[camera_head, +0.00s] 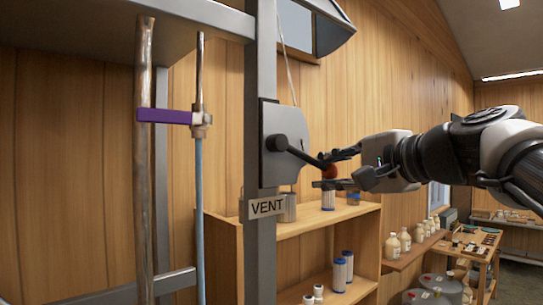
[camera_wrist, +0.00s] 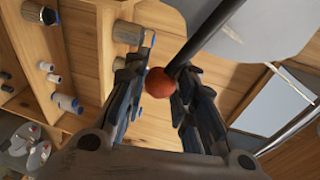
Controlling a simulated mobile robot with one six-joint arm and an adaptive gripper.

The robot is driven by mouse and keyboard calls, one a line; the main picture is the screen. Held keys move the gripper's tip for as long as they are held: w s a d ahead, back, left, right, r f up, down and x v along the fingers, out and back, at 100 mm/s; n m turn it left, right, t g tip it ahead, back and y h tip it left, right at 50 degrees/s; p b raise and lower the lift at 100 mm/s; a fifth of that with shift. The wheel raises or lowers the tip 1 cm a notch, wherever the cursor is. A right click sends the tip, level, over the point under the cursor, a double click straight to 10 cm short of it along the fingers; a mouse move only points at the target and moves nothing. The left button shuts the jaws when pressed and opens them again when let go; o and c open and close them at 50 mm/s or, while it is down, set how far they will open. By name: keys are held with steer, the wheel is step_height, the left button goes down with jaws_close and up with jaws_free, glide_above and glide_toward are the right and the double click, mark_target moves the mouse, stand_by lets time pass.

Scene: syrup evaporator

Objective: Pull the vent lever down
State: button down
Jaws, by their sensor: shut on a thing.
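The vent lever (camera_head: 303,156) is a dark rod on a grey plate (camera_head: 270,168) on the metal post, above a VENT sign (camera_head: 266,207). From its pivot at the left it slopes slightly down to the right and ends in a red ball knob (camera_head: 330,171). My gripper (camera_head: 323,170) comes in from the right, one finger above the knob and one below, and is shut on it. In the wrist view the knob (camera_wrist: 159,83) sits between the two fingers, with the rod (camera_wrist: 205,35) running up and right. The finger contacts are partly hidden.
A wooden shelf (camera_head: 300,229) with cans and filters stands below and behind the lever. A purple clamp (camera_head: 163,116) and vertical pipes (camera_head: 145,200) are at the left. Bottles (camera_head: 405,241) and a workbench (camera_head: 468,248) are farther back right. Open air lies directly below the knob.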

steer(key=shift+s+a+f+m+g, duration=0.2)
steer(key=shift+a+f+m, duration=0.1)
steer(key=shift+f+m, duration=0.3)
steer(key=shift+s+a+f+m+g, duration=0.1)
steer(key=shift+s+a+f+m, duration=0.25)
steer(key=shift+f, duration=0.4)
steer(key=shift+w+d, duration=0.1)
steer(key=shift+w, duration=0.05)
steer(key=c, duration=1.3)
jaws_free()
steer(key=shift+r, duration=0.1)
